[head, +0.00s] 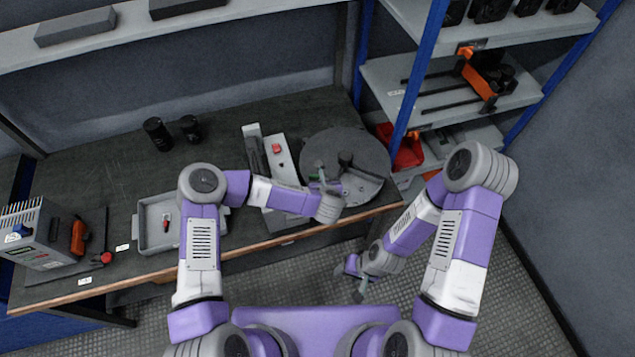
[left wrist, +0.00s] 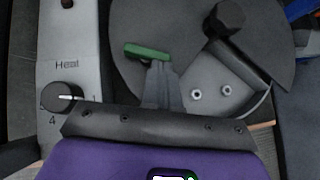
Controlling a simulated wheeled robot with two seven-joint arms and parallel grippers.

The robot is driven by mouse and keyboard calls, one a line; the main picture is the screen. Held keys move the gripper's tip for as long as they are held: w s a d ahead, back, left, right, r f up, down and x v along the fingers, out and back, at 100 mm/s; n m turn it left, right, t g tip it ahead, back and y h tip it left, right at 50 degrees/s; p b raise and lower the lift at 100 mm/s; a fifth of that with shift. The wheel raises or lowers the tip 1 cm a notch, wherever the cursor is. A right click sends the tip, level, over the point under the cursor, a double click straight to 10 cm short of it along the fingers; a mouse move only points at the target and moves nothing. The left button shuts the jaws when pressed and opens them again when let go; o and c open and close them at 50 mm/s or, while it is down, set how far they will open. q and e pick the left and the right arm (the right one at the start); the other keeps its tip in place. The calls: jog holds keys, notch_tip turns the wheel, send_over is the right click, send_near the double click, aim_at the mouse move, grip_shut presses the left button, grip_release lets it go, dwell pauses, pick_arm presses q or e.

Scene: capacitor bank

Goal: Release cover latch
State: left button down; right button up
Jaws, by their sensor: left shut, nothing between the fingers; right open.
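A round dark grey cover (head: 372,150) lies on the bench at the right and fills the top of the left wrist view (left wrist: 140,18). It carries a black knob (left wrist: 224,18) and an angled bracket with two bolts. A short green bar (left wrist: 147,50), which may be the latch, lies over the cover. My left gripper (head: 321,170) is shut and empty over the cover's left part. In the left wrist view its fingertips (left wrist: 161,68) are right at the green bar; I cannot tell whether they touch. My right gripper (head: 350,283) is open and empty, below the bench's front edge.
A light panel (head: 281,167) with a red button and a "Heat" dial (left wrist: 63,96) stands just left of the cover. A grey tray (head: 145,240), two black cylinders (head: 158,134) and a boxed device (head: 35,235) are further left. A blue-post shelf (head: 430,60) rises at the right.

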dwell(0.4)
pick_arm(q)
jog(key=shift+w+a, duration=0.35)
jog(key=shift+a, duration=0.5)
pick_arm(e)
jog(key=shift+s+r, duration=0.1)
jog(key=shift+r, duration=0.05)
pick_arm(q)
jog(key=shift+r, duration=0.1)
pick_arm(e)
jog(key=shift+r, duration=0.1)
